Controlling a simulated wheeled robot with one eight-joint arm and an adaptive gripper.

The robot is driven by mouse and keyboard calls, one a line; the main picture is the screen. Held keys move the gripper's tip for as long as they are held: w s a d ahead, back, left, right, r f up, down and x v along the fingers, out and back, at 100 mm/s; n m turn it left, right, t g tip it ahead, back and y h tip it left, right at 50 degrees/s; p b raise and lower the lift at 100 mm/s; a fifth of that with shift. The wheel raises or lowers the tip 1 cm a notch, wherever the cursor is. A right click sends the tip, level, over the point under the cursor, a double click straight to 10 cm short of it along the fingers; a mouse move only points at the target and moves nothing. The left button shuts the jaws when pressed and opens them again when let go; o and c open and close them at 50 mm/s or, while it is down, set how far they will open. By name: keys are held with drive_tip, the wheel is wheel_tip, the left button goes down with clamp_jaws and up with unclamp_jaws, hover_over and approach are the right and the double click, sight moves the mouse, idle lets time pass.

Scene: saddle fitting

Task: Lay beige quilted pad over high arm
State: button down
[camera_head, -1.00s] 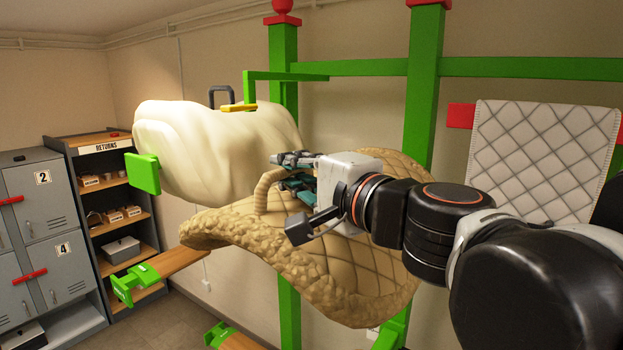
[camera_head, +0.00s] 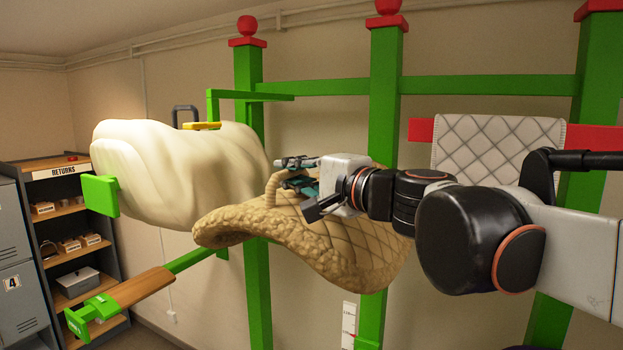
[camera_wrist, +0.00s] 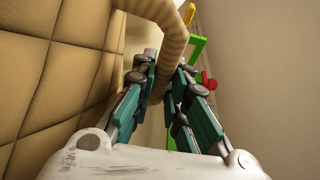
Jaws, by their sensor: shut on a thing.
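The beige quilted pad (camera_head: 350,245), with a fleecy rim, hangs in the air in front of the green rack, its far left end just below and in front of a cream padded form. My gripper (camera_head: 298,175) is shut on the pad's looped handle (camera_head: 273,188). In the wrist view the handle (camera_wrist: 170,25) passes between my fingers (camera_wrist: 162,75), with the quilted face (camera_wrist: 50,75) at left. The upper arm at left carries the cream padded form (camera_head: 180,170); its green end plate (camera_head: 100,195) shows, the rest is hidden. The pad is not resting on an arm.
A green bracket (camera_head: 250,96) with a yellow piece (camera_head: 202,125) stands above the cream form. A lower wood-topped arm (camera_head: 140,288) sticks out below. Green posts (camera_head: 385,90) stand behind the pad. A pale quilted pad (camera_head: 490,150) hangs at right. Shelves (camera_head: 70,240) stand at left.

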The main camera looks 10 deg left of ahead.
drive_tip(key=w+d, duration=0.1)
drive_tip(key=w, duration=0.2)
drive_tip(key=w+d+b, duration=0.1)
drive_tip(key=w, duration=0.3)
drive_tip(key=w+d, duration=0.2)
drive_tip(key=w, duration=0.2)
drive_tip(key=shift+w+f, duration=0.15)
drive_tip(key=shift+f, duration=0.1)
drive_tip(key=shift+w+d+f+b, duration=0.1)
drive_tip(key=shift+w+f+b, duration=0.15)
drive_tip(key=shift+b, duration=0.05)
drive_tip(key=shift+s+f+b, duration=0.15)
drive_tip(key=shift+f+b, duration=0.75)
drive_tip(key=shift+f, duration=0.6)
drive_tip(key=c, duration=1.5)
unclamp_jaws()
drive_tip(key=shift+d, duration=0.1)
